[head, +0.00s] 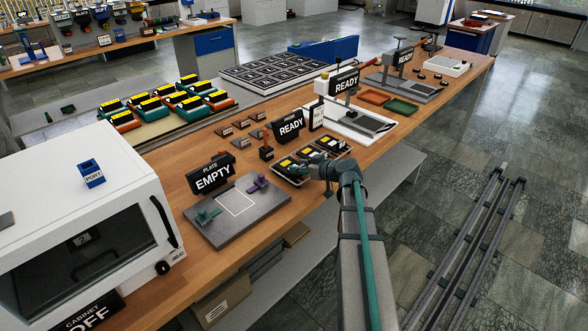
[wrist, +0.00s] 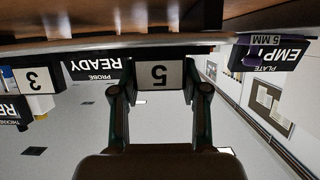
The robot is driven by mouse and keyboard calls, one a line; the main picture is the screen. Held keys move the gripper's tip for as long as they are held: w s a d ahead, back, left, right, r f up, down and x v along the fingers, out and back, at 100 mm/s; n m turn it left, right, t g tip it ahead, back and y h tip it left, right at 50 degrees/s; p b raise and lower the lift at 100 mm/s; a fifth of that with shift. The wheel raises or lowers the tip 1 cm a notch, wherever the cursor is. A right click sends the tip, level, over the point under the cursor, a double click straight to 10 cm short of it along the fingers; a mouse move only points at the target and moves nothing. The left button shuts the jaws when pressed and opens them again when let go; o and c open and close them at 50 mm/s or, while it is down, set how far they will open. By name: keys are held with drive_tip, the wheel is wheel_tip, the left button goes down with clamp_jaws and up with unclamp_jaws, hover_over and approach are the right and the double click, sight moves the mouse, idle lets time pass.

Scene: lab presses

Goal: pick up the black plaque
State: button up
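My gripper (head: 303,168) is at the front tray of small black pieces in the head view. My arm's end hides part of this tray. In the wrist view, which is upside down, my two fingers (wrist: 160,80) are apart, one on each side of a dark-edged block with a white face marked 5 (wrist: 160,74). The fingertips lie close to its left and right edges. I cannot tell whether they touch it. Black pieces with yellow and white tops (head: 326,143) lie in the tray. I cannot tell which piece is the black plaque.
Black READY signs (head: 289,126) and an EMPTY sign (head: 211,174) stand nearby on the wooden bench. A grey plate with clamps (head: 222,225) is to the left. A white-based press (head: 365,122) is to the right. A block marked 3 (wrist: 35,79) shows in the wrist view.

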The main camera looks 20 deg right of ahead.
drive_tip(key=c, duration=0.5)
drive_tip(key=shift+r, duration=0.1)
